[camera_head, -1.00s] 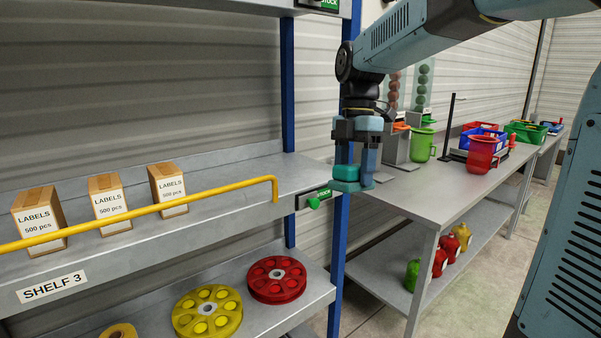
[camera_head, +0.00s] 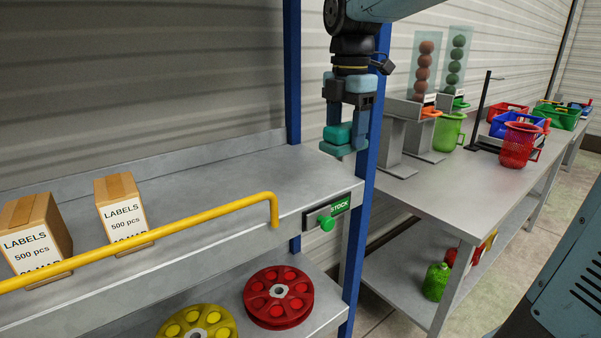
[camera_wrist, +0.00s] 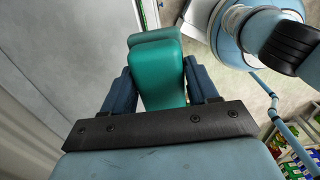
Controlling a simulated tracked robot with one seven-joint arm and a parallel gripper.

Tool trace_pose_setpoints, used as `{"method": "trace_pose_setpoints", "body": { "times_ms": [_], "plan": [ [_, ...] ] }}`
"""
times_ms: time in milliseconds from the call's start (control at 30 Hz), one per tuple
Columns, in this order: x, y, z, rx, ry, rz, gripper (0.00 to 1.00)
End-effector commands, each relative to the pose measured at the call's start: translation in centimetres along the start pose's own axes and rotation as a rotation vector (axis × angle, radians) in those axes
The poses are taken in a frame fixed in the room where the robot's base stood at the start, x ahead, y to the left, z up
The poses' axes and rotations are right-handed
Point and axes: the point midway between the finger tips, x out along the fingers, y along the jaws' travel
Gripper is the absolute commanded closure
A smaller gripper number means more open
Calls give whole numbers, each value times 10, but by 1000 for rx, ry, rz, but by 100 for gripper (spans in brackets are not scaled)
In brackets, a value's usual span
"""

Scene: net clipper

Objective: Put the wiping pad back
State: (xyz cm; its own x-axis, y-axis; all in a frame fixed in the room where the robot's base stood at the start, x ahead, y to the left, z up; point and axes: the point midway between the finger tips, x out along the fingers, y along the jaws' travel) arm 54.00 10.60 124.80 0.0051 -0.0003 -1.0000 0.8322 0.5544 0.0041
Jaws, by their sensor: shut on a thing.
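The wiping pad (camera_wrist: 160,75) is a teal-green block held between the two blue fingers of my gripper (camera_wrist: 162,88) in the wrist view. In the head view, my gripper (camera_head: 345,128) points down, shut on the pad (camera_head: 338,134). It hangs at the right end of the grey shelf (camera_head: 225,190), in front of the blue post. The pad appears above the shelf surface and apart from it, though its exact depth is hard to tell.
A yellow rail (camera_head: 170,230) runs along the shelf's front. Two label boxes (camera_head: 122,212) stand at the left. A green knob (camera_head: 326,223) sits on the shelf end. A workbench (camera_head: 440,190) with red and green jugs stands at the right. The shelf's right half is clear.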

Motion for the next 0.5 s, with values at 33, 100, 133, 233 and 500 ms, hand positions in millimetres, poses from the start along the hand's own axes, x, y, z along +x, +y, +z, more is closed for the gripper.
{"method": "trace_pose_setpoints", "body": {
  "times_ms": [33,100,133,233,500],
  "plan": [
    [3,6,0,0,1,-2,70],
    [9,17,0,1,1,-4,70],
    [12,23,0,1,1,-4,70],
    [20,42,-1,-1,2,-4,70],
    [46,92,-6,-6,2,-4,70]
  ]
}}
